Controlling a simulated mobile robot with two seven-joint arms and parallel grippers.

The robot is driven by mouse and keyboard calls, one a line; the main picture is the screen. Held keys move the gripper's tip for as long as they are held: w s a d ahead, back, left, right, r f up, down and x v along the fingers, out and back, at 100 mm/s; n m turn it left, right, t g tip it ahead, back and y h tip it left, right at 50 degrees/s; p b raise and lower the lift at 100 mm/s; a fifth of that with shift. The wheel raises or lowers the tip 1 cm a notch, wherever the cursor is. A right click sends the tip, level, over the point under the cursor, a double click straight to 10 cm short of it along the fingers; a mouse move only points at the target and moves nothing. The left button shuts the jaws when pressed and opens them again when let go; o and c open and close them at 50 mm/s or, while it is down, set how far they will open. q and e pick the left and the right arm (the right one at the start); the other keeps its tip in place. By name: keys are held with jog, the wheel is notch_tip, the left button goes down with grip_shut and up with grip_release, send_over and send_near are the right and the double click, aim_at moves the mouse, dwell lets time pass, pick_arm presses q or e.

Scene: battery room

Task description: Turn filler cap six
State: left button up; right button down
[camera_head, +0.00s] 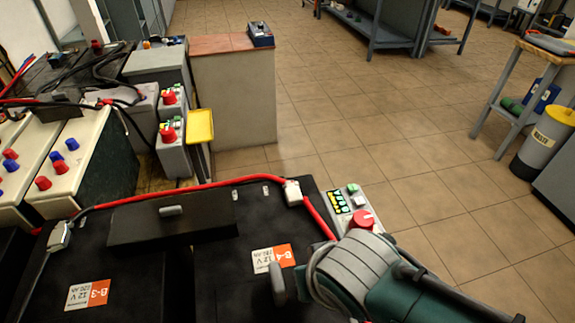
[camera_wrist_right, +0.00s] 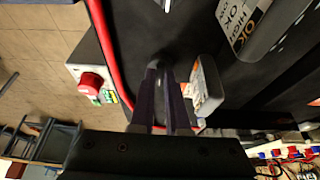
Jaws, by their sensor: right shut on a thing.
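The black battery marked B-4 (camera_head: 225,290) lies in the lower middle of the head view, beside battery B-3 (camera_head: 130,275). In the right wrist view my right gripper (camera_wrist_right: 160,70) reaches down to the top of a black battery. Its fingers are closed together on a small dark rounded thing (camera_wrist_right: 163,57), seemingly a filler cap. The fingers hide part of it, and no cap number is readable. In the head view my right wrist covers the right side of B-4 and hides the grip. My left gripper is in neither view.
A red cable (camera_head: 170,190) runs across the battery tops. A box with a red knob (camera_head: 362,219) stands just right of B-4. A grey display marked HIGH and OK (camera_wrist_right: 262,22) is close to my right gripper. Tiled floor (camera_head: 420,155) is open beyond.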

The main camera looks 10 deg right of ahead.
jog(key=c, duration=0.9)
grip_release()
jog(key=p+v, duration=0.6)
jog(key=v, duration=0.4)
jog(key=s+d+r+n+p, duration=0.1)
jog(key=s+d+r, duration=0.25)
jog(key=r, duration=0.25)
jog(key=s+d+r+p, duration=0.2)
jog(key=s+r, duration=0.2)
jog(key=r, duration=0.2)
jog(key=s+d+r+n+p, duration=0.1)
jog(key=s+d+r, duration=0.25)
jog(key=r, duration=0.25)
notch_tip(320, 180, up, 38)
jog(key=p, duration=3.8)
jog(key=shift+s+g, duration=0.3)
jog(key=shift+g, duration=0.1)
